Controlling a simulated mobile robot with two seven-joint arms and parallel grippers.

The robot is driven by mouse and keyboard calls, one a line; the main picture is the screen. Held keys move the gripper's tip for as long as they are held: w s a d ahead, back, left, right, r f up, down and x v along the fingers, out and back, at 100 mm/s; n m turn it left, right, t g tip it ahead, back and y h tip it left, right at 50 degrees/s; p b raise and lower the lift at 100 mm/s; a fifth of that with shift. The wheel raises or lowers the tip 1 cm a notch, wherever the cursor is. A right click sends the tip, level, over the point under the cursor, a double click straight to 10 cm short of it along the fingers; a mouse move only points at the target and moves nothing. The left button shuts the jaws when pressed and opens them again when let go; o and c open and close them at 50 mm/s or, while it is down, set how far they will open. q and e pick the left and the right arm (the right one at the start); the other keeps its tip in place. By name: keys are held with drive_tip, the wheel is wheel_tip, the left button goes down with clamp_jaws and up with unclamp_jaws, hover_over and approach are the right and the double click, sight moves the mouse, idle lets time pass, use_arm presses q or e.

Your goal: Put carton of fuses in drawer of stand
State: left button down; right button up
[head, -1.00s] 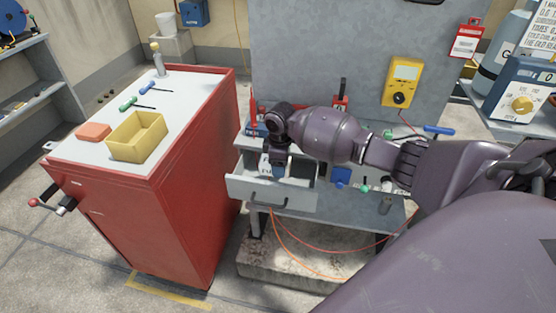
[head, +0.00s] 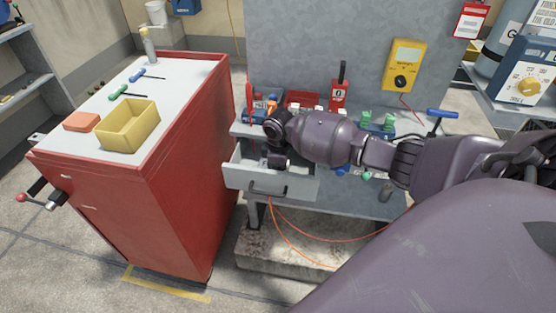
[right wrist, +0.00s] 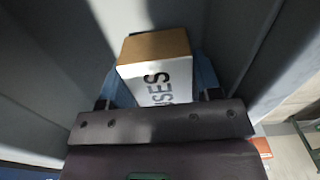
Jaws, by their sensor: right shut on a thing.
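The stand (head: 350,200) has its drawer (head: 240,178) pulled open. My right gripper (right wrist: 157,82) reaches down inside it from above. The carton of fuses (right wrist: 158,78), a white box with a brown top and dark lettering, is between its blue fingers in the right wrist view. The gripper is shut on it, with grey drawer walls around. In the head view the drawer front hides the carton and the fingertips. I cannot tell whether the carton touches the drawer floor. My left gripper is not in view.
A red cabinet (head: 185,170) stands close to the left of the drawer, with a yellow bin (head: 127,128) on top. A yellow meter (head: 403,66) is on the panel behind. Several tools and small parts crowd the stand's top. Orange and red cables hang below the drawer.

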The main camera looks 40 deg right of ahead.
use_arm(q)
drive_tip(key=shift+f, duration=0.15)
use_arm(e)
drive_tip(key=o, duration=1)
drive_tip(key=shift+f, duration=0.1)
drive_tip(key=shift+r, duration=0.25)
wheel_tip(320, 180, up, 9)
drive_tip(key=shift+r+p, duration=0.2)
drive_tip(key=shift+p, duration=1.05)
drive_tip(key=shift+r, duration=0.55)
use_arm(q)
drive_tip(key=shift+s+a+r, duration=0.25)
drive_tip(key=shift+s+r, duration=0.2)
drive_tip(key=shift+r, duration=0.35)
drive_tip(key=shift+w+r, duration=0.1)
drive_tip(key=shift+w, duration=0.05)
use_arm(e)
drive_tip(key=shift+d, duration=0.1)
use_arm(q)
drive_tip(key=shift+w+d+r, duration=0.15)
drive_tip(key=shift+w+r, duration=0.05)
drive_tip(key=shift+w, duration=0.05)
use_arm(e)
drive_tip(key=shift+w, duration=0.1)
